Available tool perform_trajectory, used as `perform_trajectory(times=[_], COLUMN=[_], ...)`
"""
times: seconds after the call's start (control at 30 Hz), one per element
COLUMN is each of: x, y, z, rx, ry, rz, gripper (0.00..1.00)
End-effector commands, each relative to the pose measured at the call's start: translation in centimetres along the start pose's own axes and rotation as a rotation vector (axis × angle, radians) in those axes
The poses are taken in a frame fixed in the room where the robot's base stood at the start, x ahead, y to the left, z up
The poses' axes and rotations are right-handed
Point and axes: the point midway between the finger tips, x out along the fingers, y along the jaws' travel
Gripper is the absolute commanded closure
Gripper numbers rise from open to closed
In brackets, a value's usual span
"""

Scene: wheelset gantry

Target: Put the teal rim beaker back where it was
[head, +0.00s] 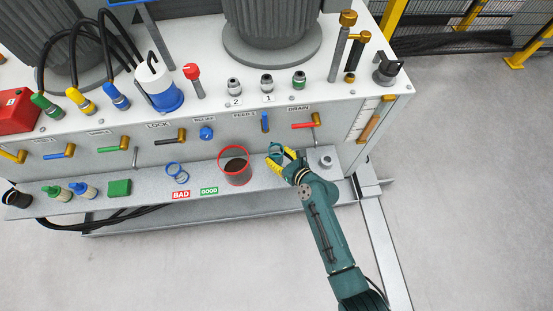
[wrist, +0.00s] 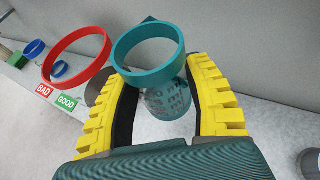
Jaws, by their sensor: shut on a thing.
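The teal rim beaker (wrist: 168,100) is clear, with printed marks on its wall and a thick teal ring at its mouth. It stands roughly upright between the yellow fingers of my gripper (wrist: 162,80), which is shut on it. In the head view my gripper (head: 285,160) and the teal rim (head: 275,147) are over the right part of the front ledge, to the right of the red rim beaker (head: 235,167). I cannot tell whether the beaker's base touches the ledge; its lower part is hidden.
The red rim beaker holds something dark and stands close left of my gripper. Blue rings (head: 178,172), BAD (head: 181,195) and GOOD (head: 209,191) labels and a green block (head: 119,187) are farther left. Valve handles, such as the red one (head: 303,126), project behind the ledge (head: 150,198).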

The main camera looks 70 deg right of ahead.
Motion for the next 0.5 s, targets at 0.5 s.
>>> perform_trajectory(times=[0.5], x=[3.5], y=[0.0], z=[-8.4], rx=[0.000], ry=[0.000], rz=[0.000], gripper=[0.87])
